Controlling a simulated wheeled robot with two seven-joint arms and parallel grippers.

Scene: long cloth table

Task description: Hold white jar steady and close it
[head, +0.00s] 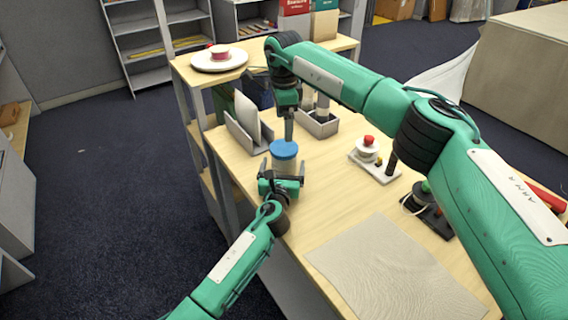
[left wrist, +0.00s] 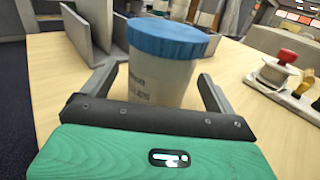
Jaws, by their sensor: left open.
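The white jar (left wrist: 160,82) stands upright on the table with a blue lid (head: 284,150) on its top. The blue lid also shows large in the left wrist view (left wrist: 168,38). I cannot tell whether the lid is fully shut. My left gripper (head: 282,180) is open, with one finger on each side of the jar's body and gaps visible beside it in the left wrist view. My right gripper (head: 289,128) points straight down just above or behind the lid. Its fingers are seen edge-on, so their opening is unclear, as is any contact with the lid.
A grey rack (head: 243,138) with an upright panel stands left of the jar. A grey bin (head: 318,124) is behind it. A white base with a red-topped spool (head: 368,150) is to the right. A beige mat (head: 385,265) lies in front. My right arm crosses over the table.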

